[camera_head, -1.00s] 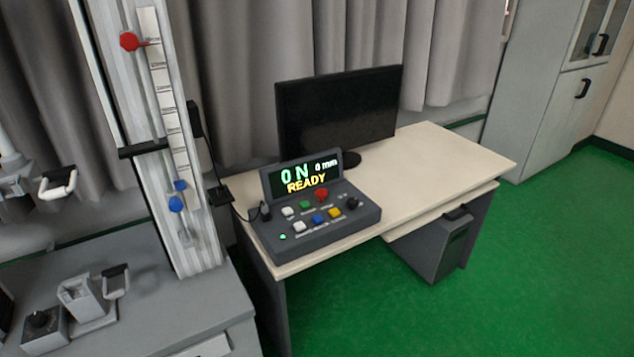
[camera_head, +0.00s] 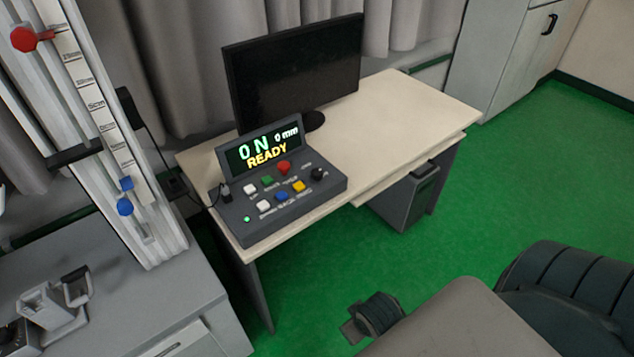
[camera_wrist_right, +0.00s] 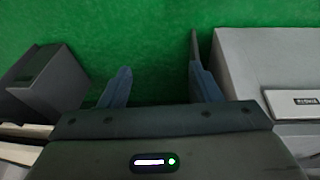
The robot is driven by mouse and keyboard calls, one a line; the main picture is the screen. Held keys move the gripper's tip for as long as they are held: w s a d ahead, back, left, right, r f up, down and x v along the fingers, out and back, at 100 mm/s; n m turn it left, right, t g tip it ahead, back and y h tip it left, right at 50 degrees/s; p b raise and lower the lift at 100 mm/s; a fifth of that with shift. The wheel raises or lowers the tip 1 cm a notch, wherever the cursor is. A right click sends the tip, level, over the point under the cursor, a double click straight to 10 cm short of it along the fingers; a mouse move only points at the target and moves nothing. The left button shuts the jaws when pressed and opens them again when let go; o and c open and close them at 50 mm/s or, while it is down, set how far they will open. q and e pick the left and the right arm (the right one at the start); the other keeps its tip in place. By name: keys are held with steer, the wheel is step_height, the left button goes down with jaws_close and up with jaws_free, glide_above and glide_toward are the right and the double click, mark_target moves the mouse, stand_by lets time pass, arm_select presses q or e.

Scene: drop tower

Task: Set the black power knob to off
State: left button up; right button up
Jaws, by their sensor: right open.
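The black power knob (camera_head: 318,174) sits at the right end of the grey control box (camera_head: 290,208), next to several coloured buttons. The box stands on the left part of the cream desk. My right gripper (camera_wrist_right: 155,85) shows in the right wrist view, open and empty, with green floor between its fingers. In the head view my right arm is at the lower right, well short of the knob. My left gripper is out of view.
The cream desk (camera_head: 395,120) carries a black monitor (camera_head: 295,75) behind the box. A drop tower (camera_head: 100,130) stands on a grey cabinet (camera_head: 150,310) at left. A dark computer case (camera_head: 408,200) is under the desk. Green floor lies open at right.

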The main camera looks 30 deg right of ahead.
step_height(320, 180, up, 6)
step_height(320, 180, up, 17)
steer(key=m+g+y+p, duration=0.1)
steer(key=m+g, duration=0.2)
steer(key=m, duration=0.6)
glide_above(317, 171)
step_height(317, 171, down, 10)
steer(key=shift+f+p, duration=0.1)
steer(key=shift+p, duration=1.1)
steer(key=shift+c, duration=0.2)
steer(key=c, duration=1)
